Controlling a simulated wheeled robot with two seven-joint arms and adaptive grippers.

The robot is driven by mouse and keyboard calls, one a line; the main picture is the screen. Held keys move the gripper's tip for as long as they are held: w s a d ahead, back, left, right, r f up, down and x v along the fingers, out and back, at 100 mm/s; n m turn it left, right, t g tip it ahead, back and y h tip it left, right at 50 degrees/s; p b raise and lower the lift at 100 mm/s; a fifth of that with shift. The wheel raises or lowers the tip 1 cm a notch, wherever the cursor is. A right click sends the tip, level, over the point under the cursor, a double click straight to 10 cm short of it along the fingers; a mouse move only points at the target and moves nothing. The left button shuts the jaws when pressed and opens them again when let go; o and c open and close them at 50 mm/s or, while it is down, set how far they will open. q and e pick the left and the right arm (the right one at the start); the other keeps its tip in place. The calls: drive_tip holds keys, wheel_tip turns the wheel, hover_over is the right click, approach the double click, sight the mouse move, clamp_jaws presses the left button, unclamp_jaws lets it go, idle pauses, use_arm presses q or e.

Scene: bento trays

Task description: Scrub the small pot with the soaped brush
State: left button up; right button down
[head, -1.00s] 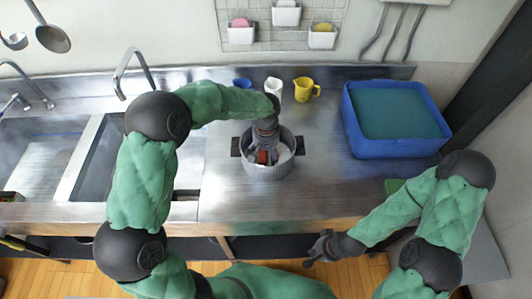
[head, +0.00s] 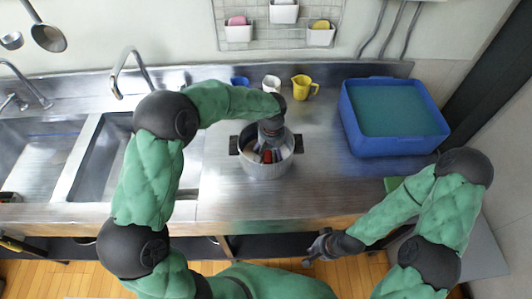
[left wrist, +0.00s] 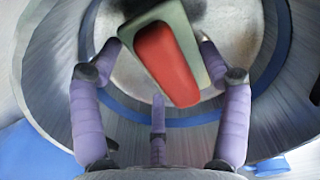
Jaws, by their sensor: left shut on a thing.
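The small pot (head: 267,177) is a grey metal pot with dark side handles, standing upright on the steel counter. My left gripper (head: 268,156) reaches down into it from above. It is shut on the brush (head: 266,157), which has a red part on a grey-green body. In the left wrist view the brush (left wrist: 167,64) lies between the fingers of my left gripper (left wrist: 160,50), over the pot's pale floor. The brush's underside is hidden, so I cannot tell whether it touches the floor. My right gripper (head: 322,245) hangs in front of the counter's front edge, too small to judge.
A blue tub (head: 397,148) stands on the right of the counter. A yellow jug (head: 305,87), a white cup (head: 271,83) and a blue item (head: 240,83) stand behind the pot. A sink (head: 103,160) lies left. Counter right of the pot is clear.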

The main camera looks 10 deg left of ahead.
use_arm(q)
drive_tip(key=shift+w+d, duration=0.15)
drive_tip(key=shift+d, duration=0.45)
drive_tip(key=shift+d+f, duration=0.1)
drive_tip(key=shift+s+a+f, duration=0.1)
drive_tip(key=shift+s+a, duration=0.2)
drive_tip(key=shift+a, duration=0.6)
drive_tip(key=shift+s+a+f, duration=0.1)
drive_tip(key=shift+s+a, duration=0.15)
drive_tip(key=shift+a, duration=0.6)
drive_tip(key=shift+w+a+r, duration=0.1)
drive_tip(key=shift+w+a, duration=0.1)
drive_tip(key=shift+w, duration=0.45)
drive_tip(key=shift+w+a, duration=0.15)
drive_tip(key=shift+w, duration=0.45)
drive_tip(key=shift+w+d+r, duration=0.1)
drive_tip(key=shift+w+d, duration=0.2)
drive_tip(key=shift+d, duration=0.6)
drive_tip(key=shift+w+d+r, duration=0.1)
drive_tip(key=shift+w+d, duration=0.2)
drive_tip(key=shift+d, duration=0.55)
drive_tip(key=shift+f, duration=0.15)
drive_tip(key=shift+s+a, duration=0.1)
drive_tip(key=shift+a, duration=0.05)
